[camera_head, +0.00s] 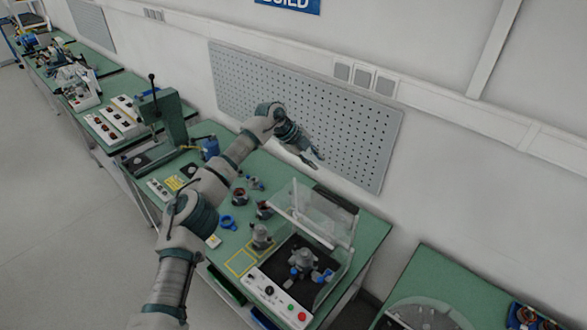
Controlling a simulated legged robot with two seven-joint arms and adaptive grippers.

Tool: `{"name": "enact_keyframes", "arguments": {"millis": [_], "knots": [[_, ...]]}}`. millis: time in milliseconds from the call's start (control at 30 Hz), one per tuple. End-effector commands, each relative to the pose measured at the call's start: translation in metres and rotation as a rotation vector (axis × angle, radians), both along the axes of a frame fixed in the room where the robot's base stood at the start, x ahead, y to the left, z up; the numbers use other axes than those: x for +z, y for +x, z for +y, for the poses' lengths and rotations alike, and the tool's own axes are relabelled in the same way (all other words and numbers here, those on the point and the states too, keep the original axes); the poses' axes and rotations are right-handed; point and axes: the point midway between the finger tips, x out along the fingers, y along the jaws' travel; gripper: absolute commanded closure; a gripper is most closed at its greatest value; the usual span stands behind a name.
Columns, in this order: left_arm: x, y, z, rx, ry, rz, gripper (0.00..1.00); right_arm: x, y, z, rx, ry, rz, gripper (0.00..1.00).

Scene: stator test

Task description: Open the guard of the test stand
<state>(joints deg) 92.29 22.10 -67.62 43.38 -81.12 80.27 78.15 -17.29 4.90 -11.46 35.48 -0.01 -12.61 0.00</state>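The test stand (279,294) sits on the green bench, with a white front panel carrying red and green buttons. Its clear guard (318,212) appears tilted up over the rear of the stand, with a pale bar along its lower edge. Its exact angle is hard to tell through the clear material. A grey stator part (302,259) with blue pieces beside it sits on the stand's black bed. My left gripper (313,160) is above and behind the guard, near the pegboard, apart from the guard. Its small fingers look spread and empty. My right gripper is out of view.
A grey pegboard (300,110) is on the wall close behind my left gripper. Small parts, including a blue ring (227,222), lie left of the stand. A green press (165,115) stands further left. Another green bench (445,275) is at right, beyond a gap.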

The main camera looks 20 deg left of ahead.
Motion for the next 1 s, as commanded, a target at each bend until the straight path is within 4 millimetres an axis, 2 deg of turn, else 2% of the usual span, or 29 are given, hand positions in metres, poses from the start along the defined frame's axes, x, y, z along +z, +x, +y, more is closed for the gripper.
{"name": "enact_keyframes", "arguments": {"millis": [233, 500, 1000], "knots": [[0.000, 0.000, -0.001, 0.002, 0.001, 0.000, 0.78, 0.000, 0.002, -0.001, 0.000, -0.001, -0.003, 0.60], [0.001, -0.001, -0.004, 0.000, 0.003, -0.001, 0.78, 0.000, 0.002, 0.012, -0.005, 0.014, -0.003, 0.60], [0.000, 0.000, 0.003, 0.001, -0.002, 0.001, 0.78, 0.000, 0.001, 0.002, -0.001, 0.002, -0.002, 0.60]]}}
